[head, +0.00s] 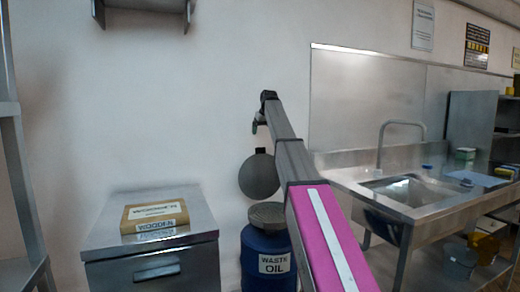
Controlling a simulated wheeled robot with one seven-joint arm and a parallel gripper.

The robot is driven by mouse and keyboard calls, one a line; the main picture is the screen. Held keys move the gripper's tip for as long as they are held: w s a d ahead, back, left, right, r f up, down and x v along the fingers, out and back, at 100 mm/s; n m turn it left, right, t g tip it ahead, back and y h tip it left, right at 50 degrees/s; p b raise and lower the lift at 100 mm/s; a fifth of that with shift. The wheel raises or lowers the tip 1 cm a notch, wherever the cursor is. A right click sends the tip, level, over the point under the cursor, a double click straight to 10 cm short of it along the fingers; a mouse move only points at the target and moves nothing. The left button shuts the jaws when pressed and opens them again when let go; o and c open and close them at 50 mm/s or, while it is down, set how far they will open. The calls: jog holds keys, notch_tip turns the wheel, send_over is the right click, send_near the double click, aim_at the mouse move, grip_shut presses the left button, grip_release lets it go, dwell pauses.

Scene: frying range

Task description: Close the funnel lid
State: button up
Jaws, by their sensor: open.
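The funnel lid (259,177) is a dark grey round disc with a small tab at its top. It stands upright in front of the wall, raised above and behind the funnel (267,214). The funnel is a grey, round, grated top on a blue drum (254,246) labelled "WASTE OIL". My arm reaches forward from the lower right and hides the drum's right side. My gripper (257,123) is at the arm's far end, small in view, above the lid's tab and apart from it in the picture. It is open and looks empty.
A steel cabinet (110,222) with a cardboard box (155,214) on top stands left of the drum. A steel sink counter (345,178) with a faucet stands to the right. A wall shelf (140,5) hangs at upper left. The wall around the lid is bare.

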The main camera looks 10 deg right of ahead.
jog(key=x, duration=1)
jog(key=shift+w+f, duration=0.1)
jog(key=shift+f, duration=0.25)
